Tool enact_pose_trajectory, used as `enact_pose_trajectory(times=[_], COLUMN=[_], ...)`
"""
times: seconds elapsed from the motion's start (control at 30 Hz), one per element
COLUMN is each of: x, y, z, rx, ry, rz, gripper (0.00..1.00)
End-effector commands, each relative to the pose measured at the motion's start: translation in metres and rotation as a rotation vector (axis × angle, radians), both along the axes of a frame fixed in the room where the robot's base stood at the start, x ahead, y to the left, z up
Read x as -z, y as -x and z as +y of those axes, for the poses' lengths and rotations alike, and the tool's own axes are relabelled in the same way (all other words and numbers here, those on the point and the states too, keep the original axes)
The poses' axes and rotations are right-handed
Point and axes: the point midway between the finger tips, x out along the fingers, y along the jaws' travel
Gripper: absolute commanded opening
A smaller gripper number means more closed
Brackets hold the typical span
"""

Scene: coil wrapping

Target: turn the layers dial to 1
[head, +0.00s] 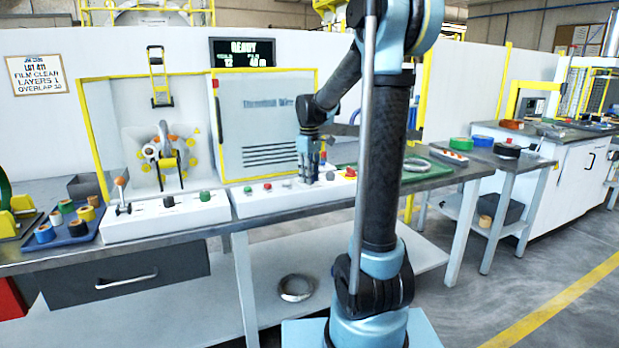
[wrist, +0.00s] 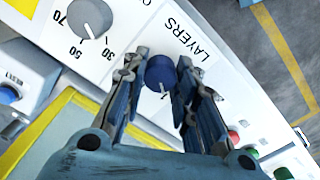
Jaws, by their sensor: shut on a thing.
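The layers dial (wrist: 160,73) is a round blue knob on a white panel, beside the printed word LAYERS in the wrist view. A short white pointer line shows on its lower part, toward my palm. My gripper (wrist: 162,62) has one finger on each side of the dial and is shut on it. The numbers around this dial are mostly hidden by the fingers. In the head view my gripper (head: 309,178) reaches down to the white control panel (head: 262,205), and the dial is too small to make out there. A wall sign (head: 36,80) reads LAYERS 1.
A grey dial (wrist: 90,17) marked 30, 50 and 70 sits close beside the layers dial. Red and green buttons (wrist: 233,137) lie to the right in the wrist view. The display (head: 243,52) reads READY. A second control box (head: 165,215) with a lever stands left.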

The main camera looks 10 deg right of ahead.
Motion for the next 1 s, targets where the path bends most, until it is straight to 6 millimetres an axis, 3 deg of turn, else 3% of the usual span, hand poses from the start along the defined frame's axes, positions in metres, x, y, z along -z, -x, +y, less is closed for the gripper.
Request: enact_pose_trajectory(times=[0.73,0.77,0.83,1.0], x=[-0.0012,-0.0012,-0.0012,-0.0007], y=[-0.0037,-0.0037,-0.0036,-0.0021], z=[-0.0009,-0.0009,-0.0008,-0.0006], rx=[-0.089,-0.089,-0.089,-0.089], ry=[0.002,0.002,0.002,0.001], rz=[-0.008,-0.008,-0.008,-0.004], gripper=[0.03,0.29,0.45,0.48])
